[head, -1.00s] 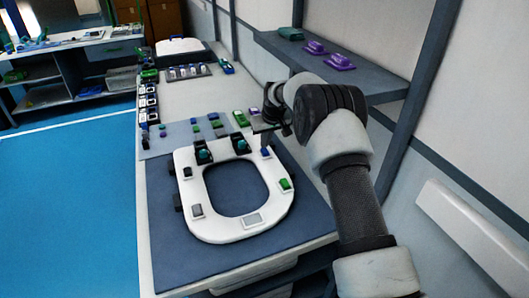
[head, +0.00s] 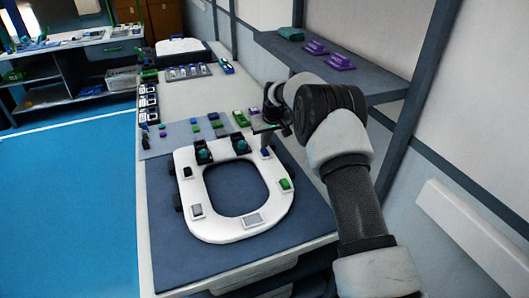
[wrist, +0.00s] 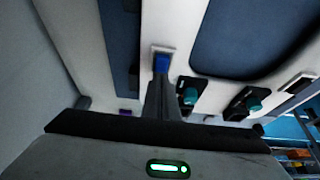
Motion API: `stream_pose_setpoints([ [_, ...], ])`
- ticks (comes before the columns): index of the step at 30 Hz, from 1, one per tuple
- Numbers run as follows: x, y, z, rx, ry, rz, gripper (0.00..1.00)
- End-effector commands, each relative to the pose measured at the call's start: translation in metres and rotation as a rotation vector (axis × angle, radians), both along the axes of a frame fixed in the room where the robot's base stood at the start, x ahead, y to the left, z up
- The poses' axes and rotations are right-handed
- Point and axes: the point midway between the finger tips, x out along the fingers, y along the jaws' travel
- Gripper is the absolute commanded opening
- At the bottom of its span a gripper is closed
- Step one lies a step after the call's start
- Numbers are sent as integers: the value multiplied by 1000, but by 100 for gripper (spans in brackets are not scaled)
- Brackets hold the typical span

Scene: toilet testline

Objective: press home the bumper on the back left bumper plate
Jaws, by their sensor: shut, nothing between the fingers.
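A white toilet seat (head: 183,226) lies on a dark blue mat, with small bumper plates around its ring. A blue bumper (wrist: 161,63) sits on a pale plate (wrist: 155,50) at the seat's far right corner in the head view. My gripper (wrist: 161,78) is shut and empty, with its fingertips right at the blue bumper's edge. I cannot tell whether they touch it, or how deep the bumper sits. In the head view the blue bumper (head: 266,153) is small, just below my gripper. A black bumper (head: 187,172) is at the seat's far left.
Two dark hinges with teal parts (head: 204,154) stand on the seat's far edge, close to my gripper. A green bumper (head: 285,184) and two grey ones are on other plates. Loose green and purple parts lie behind. A shelf (head: 340,75) juts from the right wall.

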Motion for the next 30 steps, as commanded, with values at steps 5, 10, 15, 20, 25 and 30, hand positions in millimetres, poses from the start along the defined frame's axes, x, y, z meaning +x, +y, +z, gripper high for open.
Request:
stream_pose_setpoints([
  [5, 0, 0, -3, 0, 0, 0, 0],
  [10, 0, 0, -5, 0, 0, 0, 0],
  [15, 0, 0, -8, 0, 0, 0, 0],
  [20, 0, 0, -10, 0, 1, 0, 0],
  [25, 0, 0, -13, 0, 1, 0, 0],
  [30, 0, 0, -16, -1, 2, 0, 0],
])
